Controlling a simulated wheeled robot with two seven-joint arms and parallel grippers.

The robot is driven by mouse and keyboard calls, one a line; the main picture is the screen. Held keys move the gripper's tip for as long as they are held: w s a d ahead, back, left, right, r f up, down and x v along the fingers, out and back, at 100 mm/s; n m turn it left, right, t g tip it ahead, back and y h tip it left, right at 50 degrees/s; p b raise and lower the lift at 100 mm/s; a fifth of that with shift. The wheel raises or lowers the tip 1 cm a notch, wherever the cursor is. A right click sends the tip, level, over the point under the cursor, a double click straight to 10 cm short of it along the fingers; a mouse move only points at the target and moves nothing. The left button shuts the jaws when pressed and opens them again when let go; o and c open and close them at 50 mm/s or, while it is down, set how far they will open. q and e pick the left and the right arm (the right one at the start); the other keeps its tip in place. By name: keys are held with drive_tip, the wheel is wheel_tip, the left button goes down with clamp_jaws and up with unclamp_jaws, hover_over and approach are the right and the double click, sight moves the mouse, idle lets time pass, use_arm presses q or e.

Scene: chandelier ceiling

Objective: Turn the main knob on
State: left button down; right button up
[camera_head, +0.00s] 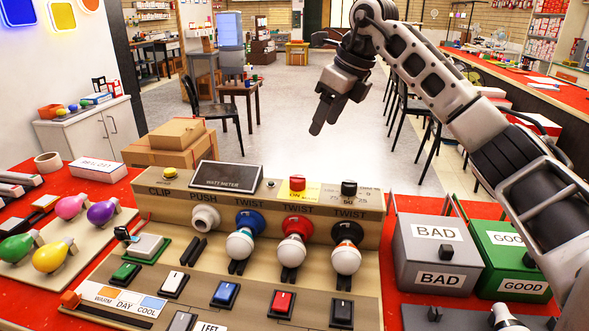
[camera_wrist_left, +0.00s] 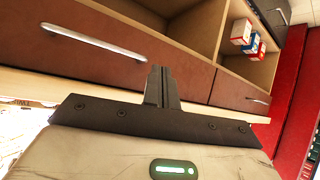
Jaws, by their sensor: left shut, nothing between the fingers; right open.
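A wooden test panel (camera_head: 150,206) stands on the red table. I cannot read which knob is marked as main. My right gripper (camera_head: 318,122) hangs in the air above and beyond the panel, open and empty, apart from both knobs. My left gripper (camera_wrist_left: 163,86) shows only in the left wrist view, shut and empty, in front of brown drawers.
White bulbs (camera_head: 239,246) sit in coloured sockets on the panel, above rocker switches (camera_head: 225,293). A grey BAD box (camera_head: 437,250) and a green GOOD box (camera_head: 517,262) stand at right. Coloured bulbs (camera_head: 103,212) lie at left. Brown boxes (camera_head: 172,152) stand behind.

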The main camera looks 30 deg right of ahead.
sight(298, 177)
drive_tip(key=p+x, duration=0.1)
drive_tip(key=x, duration=1.4)
drive_tip(key=shift+a+f, duration=0.2)
drive_tip(key=c, duration=1)
